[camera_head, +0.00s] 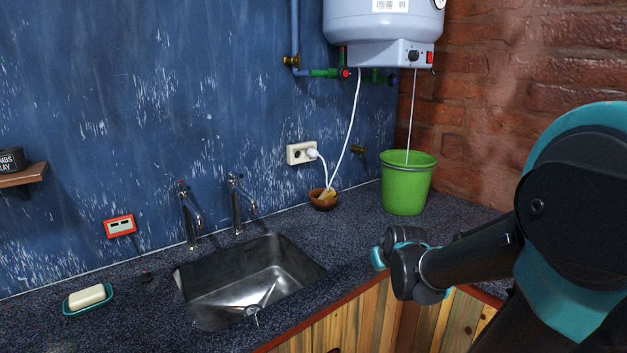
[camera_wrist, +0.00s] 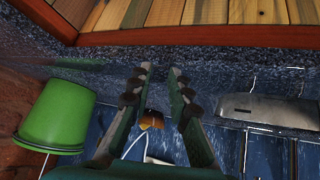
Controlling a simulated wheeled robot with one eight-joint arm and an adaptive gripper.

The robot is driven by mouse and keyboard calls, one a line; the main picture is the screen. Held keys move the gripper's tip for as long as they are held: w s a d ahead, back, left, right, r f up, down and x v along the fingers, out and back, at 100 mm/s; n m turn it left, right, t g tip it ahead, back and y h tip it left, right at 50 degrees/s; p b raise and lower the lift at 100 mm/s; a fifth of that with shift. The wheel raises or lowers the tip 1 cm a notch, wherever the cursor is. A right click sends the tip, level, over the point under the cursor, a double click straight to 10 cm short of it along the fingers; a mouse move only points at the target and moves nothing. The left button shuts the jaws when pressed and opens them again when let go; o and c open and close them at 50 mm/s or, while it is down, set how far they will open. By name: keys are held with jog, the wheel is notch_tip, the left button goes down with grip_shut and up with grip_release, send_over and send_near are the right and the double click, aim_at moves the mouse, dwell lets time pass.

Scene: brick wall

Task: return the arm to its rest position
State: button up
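My arm (camera_head: 470,262) reaches in from the right in the head view, its bent joint over the counter's front edge by the green bucket. My gripper's fingers are not clear to see in the head view. In the wrist view my gripper (camera_wrist: 159,72) shows two dark fingers apart, with nothing held between them. The wrist picture is upside down, with the counter's wooden front at the top. A small brown bowl (camera_wrist: 151,120) shows beyond the gap between the fingers.
A green bucket (camera_head: 405,188) stands in the back corner, left of my arm. The sink (camera_head: 250,283) with two taps, a soap dish (camera_head: 88,308) and the bowl (camera_head: 322,203) are on the dark counter. A boiler (camera_head: 385,25) hangs above; its white cable runs to a socket (camera_head: 300,153).

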jog(key=s+f+m+g, duration=0.1)
jog(key=s+f+g, duration=0.1)
jog(key=s+f, duration=0.2)
jog(key=s+d+f+m+g, duration=0.1)
jog(key=s+f, duration=0.3)
jog(key=s, duration=0.7)
jog(key=shift+s+f+m+g+h, duration=0.3)
jog(key=shift+g+h, duration=0.1)
jog(key=shift+g, duration=0.1)
jog(key=shift+w, duration=0.1)
jog(key=o, duration=0.3)
jog(key=n+t+h, duration=0.5)
jog(key=n+t, duration=0.5)
jog(key=t, duration=1.3)
send_near(432, 71)
jog(key=x, duration=1)
jog(key=shift+w+d, duration=0.2)
jog(key=shift+w, duration=0.1)
